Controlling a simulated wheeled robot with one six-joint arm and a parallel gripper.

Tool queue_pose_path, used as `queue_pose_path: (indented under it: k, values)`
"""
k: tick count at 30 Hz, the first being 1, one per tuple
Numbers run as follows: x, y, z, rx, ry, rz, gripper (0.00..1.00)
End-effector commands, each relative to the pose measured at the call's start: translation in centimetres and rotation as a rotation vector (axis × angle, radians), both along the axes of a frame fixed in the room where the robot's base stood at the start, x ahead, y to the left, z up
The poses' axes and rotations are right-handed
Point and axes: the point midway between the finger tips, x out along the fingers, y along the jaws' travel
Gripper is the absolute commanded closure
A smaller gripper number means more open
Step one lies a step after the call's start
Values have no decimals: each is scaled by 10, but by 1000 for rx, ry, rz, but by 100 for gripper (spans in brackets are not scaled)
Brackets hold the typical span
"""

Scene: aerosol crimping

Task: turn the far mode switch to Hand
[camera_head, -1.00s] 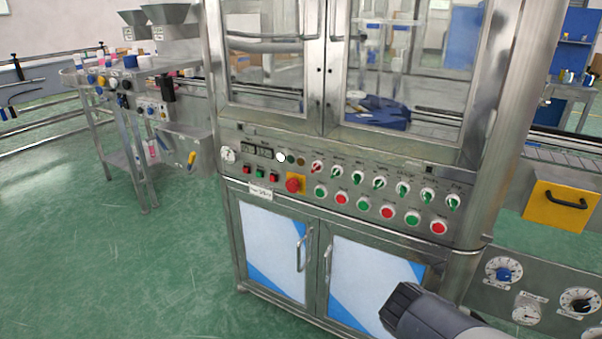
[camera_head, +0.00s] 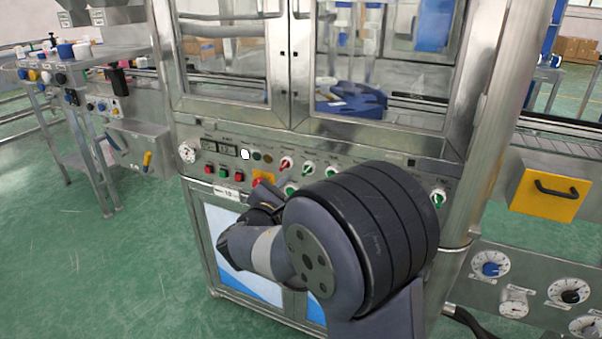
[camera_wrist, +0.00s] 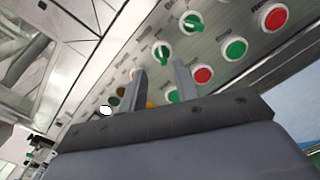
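A row of rotary switches runs along the steel control panel. In the head view a red-knobbed switch (camera_head: 286,164) is at the row's left, a green one (camera_head: 309,169) beside it, and another green one (camera_head: 438,198) at the right end. Labels are too small to read, so I cannot tell which is the far mode switch. In the wrist view two green switches (camera_wrist: 162,53) (camera_wrist: 191,22) show beyond the fingers. My gripper (camera_wrist: 161,75) is open, its fingers apart and apparently empty, pointing at the panel's left part.
Below the switches are green and red push buttons (camera_wrist: 203,75). Glass doors (camera_head: 375,60) stand above the panel.

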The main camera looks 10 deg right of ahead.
Motion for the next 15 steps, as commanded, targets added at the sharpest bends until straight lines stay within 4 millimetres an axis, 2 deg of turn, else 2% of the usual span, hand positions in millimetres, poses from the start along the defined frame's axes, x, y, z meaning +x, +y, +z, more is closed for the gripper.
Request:
queue_pose_path:
  k: [3,9,15]
  values:
    - [20,-16,-1,0,0,-4,70]
    - [46,-35,-1,1,0,-3,70]
    - [57,-43,0,3,0,-1,70]
